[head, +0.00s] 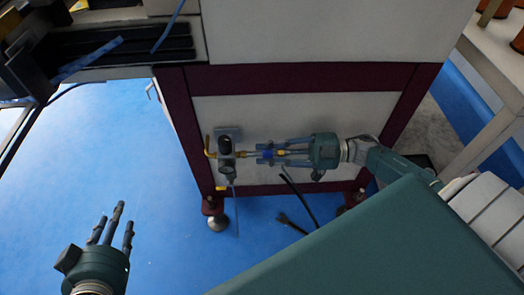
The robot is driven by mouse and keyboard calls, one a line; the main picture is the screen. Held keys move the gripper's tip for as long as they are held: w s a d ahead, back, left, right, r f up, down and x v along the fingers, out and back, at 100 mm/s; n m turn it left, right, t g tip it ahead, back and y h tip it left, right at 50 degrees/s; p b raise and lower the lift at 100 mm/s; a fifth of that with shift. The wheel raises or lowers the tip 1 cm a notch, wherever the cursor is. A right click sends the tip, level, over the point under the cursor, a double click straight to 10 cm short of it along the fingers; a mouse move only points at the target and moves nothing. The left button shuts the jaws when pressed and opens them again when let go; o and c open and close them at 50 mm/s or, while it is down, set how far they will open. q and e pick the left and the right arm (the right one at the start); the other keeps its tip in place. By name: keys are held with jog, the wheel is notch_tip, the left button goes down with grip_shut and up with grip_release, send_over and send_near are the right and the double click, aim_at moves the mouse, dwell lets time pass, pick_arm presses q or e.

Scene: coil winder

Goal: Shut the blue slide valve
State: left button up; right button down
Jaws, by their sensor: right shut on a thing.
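The blue slide valve (266,154) sits on a brass fitting on the front panel of the machine's lower cabinet, right of a small grey and black regulator (226,149). My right gripper (268,153) reaches in from the right, and its fingers are shut on the blue slide valve, hiding part of it. Whether the sleeve is slid open or shut cannot be told at this size. My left gripper (112,220) is at the lower left over the blue floor, apart from the cabinet. Its fingers are spread and empty.
The cabinet (320,110) has a dark red frame on metal feet (217,222). A pale table (492,140) stands at the right. The blue floor (150,170) at the left is clear.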

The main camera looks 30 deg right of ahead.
jog(key=c, duration=1.5)
grip_release()
jog(key=shift+s+d+f, duration=0.1)
jog(key=shift+d+f, duration=0.1)
jog(key=shift+d+r, duration=0.1)
jog(key=v, duration=1.2)
jog(key=shift+s, duration=0.1)
